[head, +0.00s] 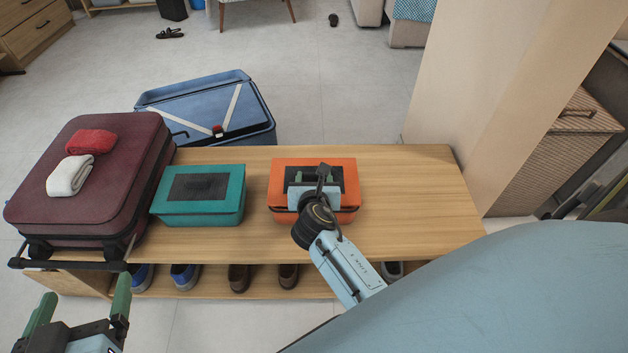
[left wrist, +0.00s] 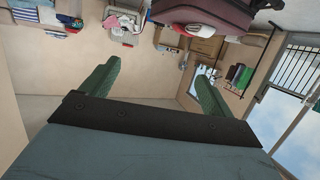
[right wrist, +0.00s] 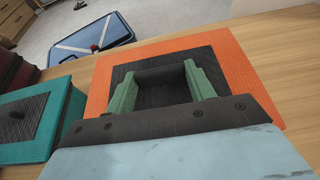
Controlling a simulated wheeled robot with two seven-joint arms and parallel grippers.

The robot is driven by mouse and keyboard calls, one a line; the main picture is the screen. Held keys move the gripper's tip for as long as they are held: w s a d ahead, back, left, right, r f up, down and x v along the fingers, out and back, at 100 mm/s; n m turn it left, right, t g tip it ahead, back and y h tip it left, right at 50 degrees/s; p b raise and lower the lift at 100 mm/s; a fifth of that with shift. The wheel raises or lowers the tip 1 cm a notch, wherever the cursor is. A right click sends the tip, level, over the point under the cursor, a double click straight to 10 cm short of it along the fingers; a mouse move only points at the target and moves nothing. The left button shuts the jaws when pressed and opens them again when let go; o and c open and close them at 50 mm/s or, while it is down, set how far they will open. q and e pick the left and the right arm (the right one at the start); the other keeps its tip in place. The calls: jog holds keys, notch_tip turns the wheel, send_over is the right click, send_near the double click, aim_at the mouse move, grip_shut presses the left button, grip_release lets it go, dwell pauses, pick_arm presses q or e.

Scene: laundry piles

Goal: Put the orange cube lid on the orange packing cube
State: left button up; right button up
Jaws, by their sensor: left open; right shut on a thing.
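The orange packing cube (head: 280,216) sits on the wooden bench, right of the teal cube. The orange cube lid (head: 281,166), with a dark mesh panel, lies over the top of the cube. In the right wrist view the lid (right wrist: 252,85) fills the middle. My right gripper (head: 314,178) is shut on the lid at its dark middle part, with its green fingers (right wrist: 165,88) astride a dark handle-like piece. Whether the lid is fully seated is hard to tell. My left gripper (head: 82,308) is open and empty, in front of the bench at the lower left.
A teal packing cube (head: 198,216) with its lid sits left of the orange one. A maroon suitcase (head: 85,175) with red and white rolled cloths is on the bench's left end. A blue suitcase (head: 205,105) stands behind the wooden bench (head: 420,205), whose right end is clear.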

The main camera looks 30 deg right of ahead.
pick_arm(q)
jog(key=shift+r, duration=0.2)
pick_arm(e)
jog(key=shift+f, duration=0.2)
jog(key=shift+f, duration=0.4)
pick_arm(q)
jog(key=shift+w+d+r+t, duration=0.2)
jog(key=shift+w+r+t, duration=0.05)
jog(key=shift+r+t, duration=0.35)
pick_arm(e)
jog(key=o, duration=0.9)
jog(key=shift+o, duration=0.2)
jog(key=shift+r, duration=0.1)
